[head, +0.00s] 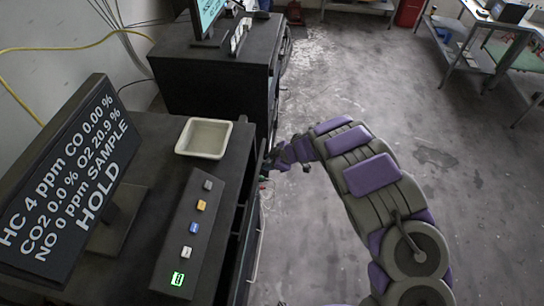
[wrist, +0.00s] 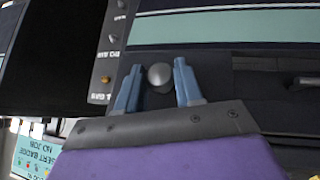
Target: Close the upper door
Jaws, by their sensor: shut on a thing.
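My gripper (head: 280,158) is at the right side of the dark cabinet (head: 150,145) in the head view. In the wrist view, the two blue-grey fingers of my gripper (wrist: 157,82) stand on either side of a round grey knob (wrist: 159,75) and are shut on it. The knob sits on a dark panel (wrist: 255,82), which appears to be the upper door. In the head view the door is seen nearly edge-on and partly hidden, so its opening angle cannot be told.
A monitor (head: 70,185), a cream tray (head: 204,138) and a black button box (head: 190,235) stand on the cabinet top. A second dark cabinet (head: 215,75) stands behind. The grey floor (head: 330,80) to the right is largely open. Small knobs (wrist: 113,38) line a panel in the wrist view.

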